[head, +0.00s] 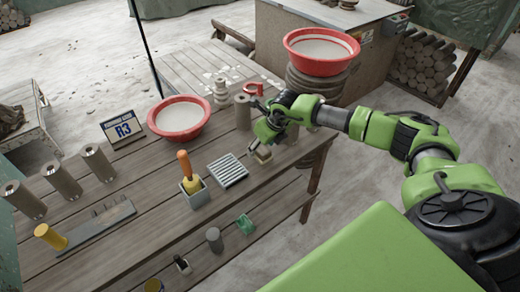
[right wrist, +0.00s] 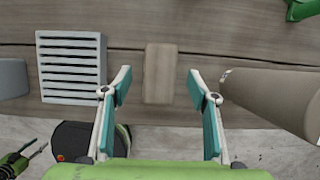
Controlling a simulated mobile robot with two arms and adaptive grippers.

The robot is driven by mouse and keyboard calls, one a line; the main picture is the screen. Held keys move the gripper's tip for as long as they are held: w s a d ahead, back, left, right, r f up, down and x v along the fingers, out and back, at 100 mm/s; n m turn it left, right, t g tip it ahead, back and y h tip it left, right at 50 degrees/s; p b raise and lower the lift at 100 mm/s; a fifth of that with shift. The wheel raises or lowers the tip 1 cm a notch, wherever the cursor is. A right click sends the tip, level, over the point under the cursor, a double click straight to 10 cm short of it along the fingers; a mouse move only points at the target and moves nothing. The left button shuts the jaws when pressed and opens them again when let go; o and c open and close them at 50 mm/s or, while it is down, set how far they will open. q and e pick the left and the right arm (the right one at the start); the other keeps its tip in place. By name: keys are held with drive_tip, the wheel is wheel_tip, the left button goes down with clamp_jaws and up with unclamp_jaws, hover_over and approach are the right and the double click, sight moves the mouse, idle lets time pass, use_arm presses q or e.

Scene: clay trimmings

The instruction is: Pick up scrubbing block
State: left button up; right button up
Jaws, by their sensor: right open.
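The scrubbing block (right wrist: 160,73) is a small tan, rounded rectangular block lying on the wooden table near its front edge. In the head view the block (head: 263,154) shows just below my right gripper (head: 264,138). In the right wrist view my right gripper (right wrist: 160,88) is open, one finger on each side of the block's near end, with a visible gap on both sides. Nothing is held. The fingers' exact height above the table is hard to tell. My left gripper is not seen in the head view.
A grey slatted rack (head: 228,171) lies left of the block. A tan cylinder (right wrist: 270,95) stands close to the right finger. A grey holder (head: 196,195) with an orange-handled tool, a red bowl (head: 179,134) and an R3 sign (head: 122,129) stand farther left.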

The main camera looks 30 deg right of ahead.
drive_tip(key=shift+x, duration=1.05)
drive_tip(key=shift+w+f, duration=0.15)
drive_tip(key=shift+f, duration=0.1)
drive_tip(key=shift+c, duration=0.3)
drive_tip(key=c, duration=1.2)
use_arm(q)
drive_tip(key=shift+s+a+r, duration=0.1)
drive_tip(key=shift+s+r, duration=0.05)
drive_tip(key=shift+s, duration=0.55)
use_arm(e)
drive_tip(key=shift+o, duration=0.2)
